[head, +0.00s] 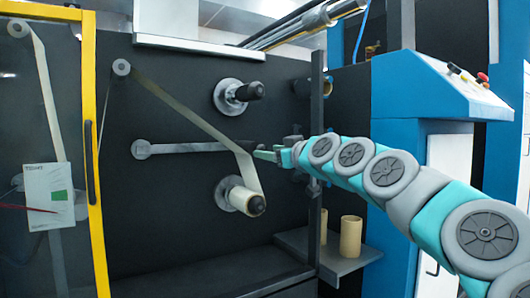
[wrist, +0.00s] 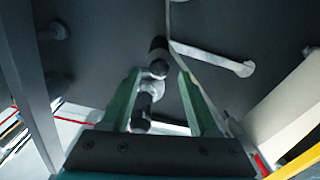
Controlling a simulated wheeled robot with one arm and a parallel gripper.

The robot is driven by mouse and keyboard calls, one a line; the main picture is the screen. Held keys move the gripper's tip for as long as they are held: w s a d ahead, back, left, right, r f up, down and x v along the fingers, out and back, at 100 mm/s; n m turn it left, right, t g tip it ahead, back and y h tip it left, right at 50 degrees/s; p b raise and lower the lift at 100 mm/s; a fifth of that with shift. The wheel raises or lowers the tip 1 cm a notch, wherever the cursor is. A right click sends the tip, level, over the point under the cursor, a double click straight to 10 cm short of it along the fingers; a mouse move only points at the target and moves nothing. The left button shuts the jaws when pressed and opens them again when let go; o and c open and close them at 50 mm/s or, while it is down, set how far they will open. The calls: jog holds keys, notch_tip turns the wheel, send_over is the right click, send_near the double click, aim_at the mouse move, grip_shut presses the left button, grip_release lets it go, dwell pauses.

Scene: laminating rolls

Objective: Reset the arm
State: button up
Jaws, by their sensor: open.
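My gripper (head: 264,154) is at the end of my outstretched teal and grey arm, which comes in from the right in the head view. It is in front of the dark machine panel (head: 180,95), between the upper spindle (head: 238,95) and the lower spindle with a pale roll (head: 240,195). In the wrist view the two green fingers of my gripper (wrist: 159,75) are spread apart, with nothing held between them. Dark knobs (wrist: 157,60) show beyond the gap. I cannot tell how far the fingertips are from the panel.
A dark upright post (head: 317,100) stands close to my wrist. Two cardboard cores (head: 350,236) stand on a low shelf (head: 300,243). A blue control cabinet (head: 430,85) is at right. A yellow-framed clear door (head: 93,150) is at left. A web strip (head: 190,115) runs to the lower roll.

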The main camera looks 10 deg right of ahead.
jog(key=shift+s+d, duration=0.1)
jog(key=shift+s, duration=0.2)
jog(key=s+a+f+n+g+p, duration=0.1)
jog(key=s+a+f+g+p, duration=0.3)
jog(key=s+a+f+g, duration=0.85)
jog(key=s+d+f+m+g+h+p, duration=0.1)
jog(key=s+d+f+m+g+h, duration=0.1)
jog(key=s+f, duration=0.6)
jog(key=s+d+f+m+g+h+p, duration=0.1)
jog(key=s+d+f+m+g, duration=0.1)
jog(key=s+f, duration=0.7)
jog(key=s+d+f+m+g+h+p, duration=0.2)
jog(key=s+f, duration=0.6)
jog(key=s, duration=1)
jog(key=shift+d+f+m+h, duration=0.3)
jog(key=shift+d+f+m, duration=0.1)
jog(key=shift+d, duration=0.6)
jog(key=shift+g, duration=0.25)
jog(key=shift+c, duration=0.3)
